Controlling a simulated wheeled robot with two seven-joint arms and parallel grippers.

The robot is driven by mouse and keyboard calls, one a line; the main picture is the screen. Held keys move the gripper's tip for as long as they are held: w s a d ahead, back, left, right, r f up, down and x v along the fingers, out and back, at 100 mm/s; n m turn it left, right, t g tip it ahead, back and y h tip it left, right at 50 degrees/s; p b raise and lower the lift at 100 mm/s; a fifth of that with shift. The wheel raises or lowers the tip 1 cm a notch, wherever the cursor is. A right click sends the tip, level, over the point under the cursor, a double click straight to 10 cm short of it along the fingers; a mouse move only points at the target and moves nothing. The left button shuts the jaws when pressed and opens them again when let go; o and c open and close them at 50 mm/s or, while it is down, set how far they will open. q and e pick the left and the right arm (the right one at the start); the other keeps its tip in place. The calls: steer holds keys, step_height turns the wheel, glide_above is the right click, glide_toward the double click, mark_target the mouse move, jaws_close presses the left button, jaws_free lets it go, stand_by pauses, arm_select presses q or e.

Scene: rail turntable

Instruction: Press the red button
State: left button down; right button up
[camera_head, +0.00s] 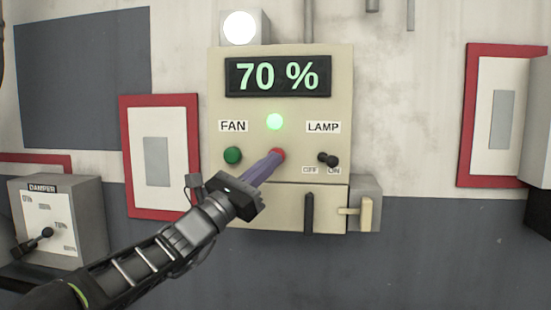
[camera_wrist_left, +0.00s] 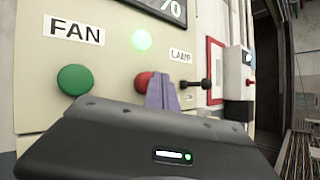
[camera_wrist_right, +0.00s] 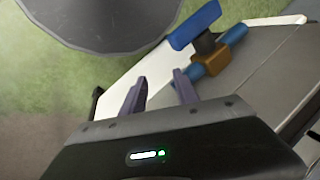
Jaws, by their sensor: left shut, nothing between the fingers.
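The red button (camera_head: 279,152) is on the beige control panel (camera_head: 343,95), right of the green button (camera_head: 233,155). My left gripper (camera_head: 272,159) is shut and empty, with its fingertips at the red button and covering part of it. In the left wrist view the red button (camera_wrist_left: 144,80) shows just left of the purple fingers (camera_wrist_left: 161,90). I cannot tell whether they touch it or how far it is pressed. My right gripper (camera_wrist_right: 158,85) is open and empty, away from the panel.
A black lamp switch (camera_head: 328,160) is close right of the red button. A green light (camera_head: 275,121) is lit above, under a display (camera_head: 278,76) reading 70 %. A damper box (camera_head: 60,215) stands at left. A blue and orange object (camera_wrist_right: 208,50) is near my right gripper.

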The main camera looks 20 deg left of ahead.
arm_select(q)
steer(key=shift+w+a, duration=0.15)
steer(key=shift+w, duration=0.2)
stand_by(0.3)
stand_by(0.4)
steer(key=shift+s+d+b, duration=0.25)
steer(key=shift+s+b, duration=0.4)
steer(key=shift+s, duration=0.1)
steer(key=s+b, duration=0.1)
steer(key=s, duration=0.1)
steer(key=s+d+b, duration=0.1)
steer(key=s+b, duration=0.1)
steer(key=s, duration=0.1)
steer(key=shift+d, duration=0.15)
